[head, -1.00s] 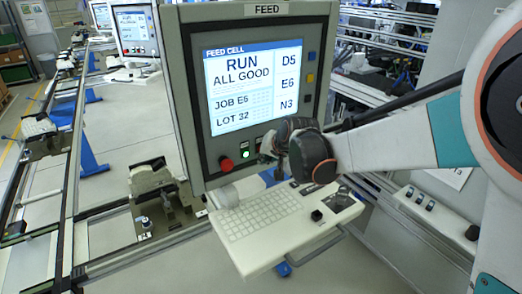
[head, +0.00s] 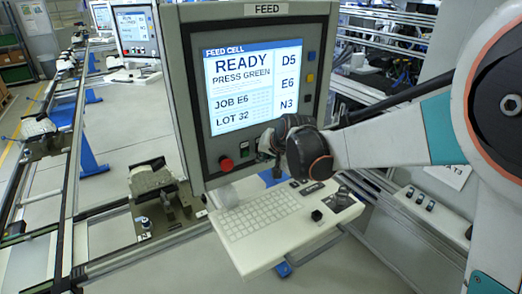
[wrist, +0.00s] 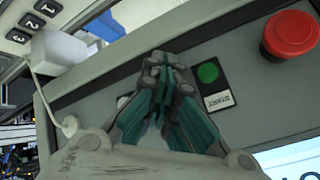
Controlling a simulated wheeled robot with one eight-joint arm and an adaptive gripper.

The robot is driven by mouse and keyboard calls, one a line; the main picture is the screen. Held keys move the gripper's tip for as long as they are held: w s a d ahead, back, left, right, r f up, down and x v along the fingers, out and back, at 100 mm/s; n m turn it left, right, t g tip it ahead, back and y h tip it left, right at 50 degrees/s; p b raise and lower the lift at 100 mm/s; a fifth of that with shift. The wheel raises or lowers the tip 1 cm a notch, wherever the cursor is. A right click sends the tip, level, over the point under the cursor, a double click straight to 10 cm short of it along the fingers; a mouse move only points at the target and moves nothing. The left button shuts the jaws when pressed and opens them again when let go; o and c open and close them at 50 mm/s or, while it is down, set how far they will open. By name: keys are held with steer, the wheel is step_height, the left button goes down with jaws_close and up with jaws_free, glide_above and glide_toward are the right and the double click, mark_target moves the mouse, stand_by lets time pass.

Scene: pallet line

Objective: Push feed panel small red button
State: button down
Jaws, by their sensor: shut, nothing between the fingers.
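The feed panel (head: 188,110) stands in the middle of the head view, its screen (head: 240,90) reading "READY PRESS GREEN". On its lower strip are a large red mushroom button (head: 226,164) and a green button (head: 245,152). The wrist view also shows the large red button (wrist: 290,36) and the green button (wrist: 208,72). I cannot make out a small red button; my gripper covers the strip beside the green one. My gripper (head: 264,143) is shut and empty at the panel's lower right. In the wrist view its closed fingertips (wrist: 166,62) are left of the green button; contact is unclear.
A keyboard shelf (head: 262,258) juts out below the panel, under my gripper. Rails and a clamp fixture (head: 153,190) stand at the left. A small switch box (head: 416,200) is at the right.

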steer(key=shift+s, duration=0.1)
steer(key=shift+s+d, duration=0.5)
steer(key=shift+s, duration=0.15)
steer(key=shift+s+d, duration=0.7)
steer(key=shift+s, duration=0.35)
steer(key=shift+s+d, duration=0.7)
steer(key=shift+s, duration=0.3)
